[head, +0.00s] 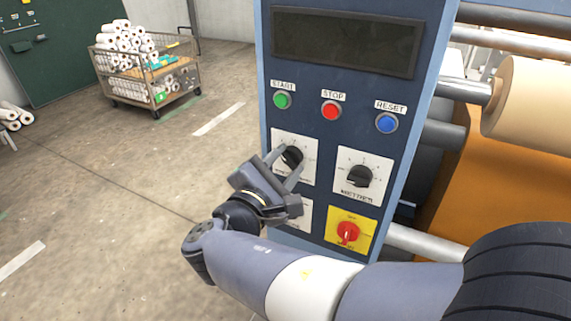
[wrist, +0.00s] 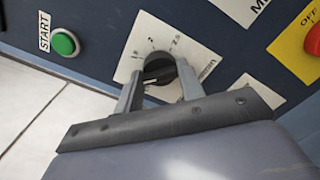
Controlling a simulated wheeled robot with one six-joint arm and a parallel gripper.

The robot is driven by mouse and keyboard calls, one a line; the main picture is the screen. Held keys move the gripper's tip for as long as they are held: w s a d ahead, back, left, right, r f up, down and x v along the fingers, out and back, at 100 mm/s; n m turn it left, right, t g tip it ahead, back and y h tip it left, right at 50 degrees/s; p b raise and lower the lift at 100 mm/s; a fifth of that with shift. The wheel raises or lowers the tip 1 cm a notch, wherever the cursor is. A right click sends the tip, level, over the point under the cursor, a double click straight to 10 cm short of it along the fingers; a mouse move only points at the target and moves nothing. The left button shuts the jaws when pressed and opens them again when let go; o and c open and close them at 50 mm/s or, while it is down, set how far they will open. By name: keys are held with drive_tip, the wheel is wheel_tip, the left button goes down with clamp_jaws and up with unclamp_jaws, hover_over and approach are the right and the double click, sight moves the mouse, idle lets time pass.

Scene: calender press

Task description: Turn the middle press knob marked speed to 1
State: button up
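A black rotary knob (head: 292,157) sits on a white dial plate (head: 306,146) on the blue press panel, below the green START button. The wrist view shows the same knob (wrist: 159,68) with scale numbers around it; the lettering below it is partly covered. My gripper (head: 285,162) is at this knob with its two fingers apart, one on each side. In the wrist view my gripper (wrist: 160,88) has the fingertips close to the knob's sides; I cannot tell whether they touch it. A second black knob (head: 359,176) is to the right. Another plate below is mostly hidden by my gripper.
Above are the green START (head: 282,100), red STOP (head: 331,111) and blue RESET (head: 386,123) buttons under a dark display (head: 345,42). A red switch on a yellow plate (head: 363,222) is lower right. Rollers are at the right; open floor lies left.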

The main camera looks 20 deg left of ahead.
drive_tip(key=o, duration=0.5)
drive_tip(key=shift+c, duration=0.2)
drive_tip(key=shift+s, duration=0.1)
drive_tip(key=s+b, duration=0.1)
drive_tip(key=s, duration=0.9)
drive_tip(key=shift+s+a, duration=0.35)
drive_tip(key=shift+a, duration=0.1)
drive_tip(key=shift+w, duration=0.1)
drive_tip(key=w, duration=0.3)
drive_tip(key=w+p, duration=0.1)
drive_tip(key=w, duration=0.3)
drive_tip(key=w+d, duration=0.1)
drive_tip(key=w, duration=0.2)
drive_tip(key=shift+w, duration=0.35)
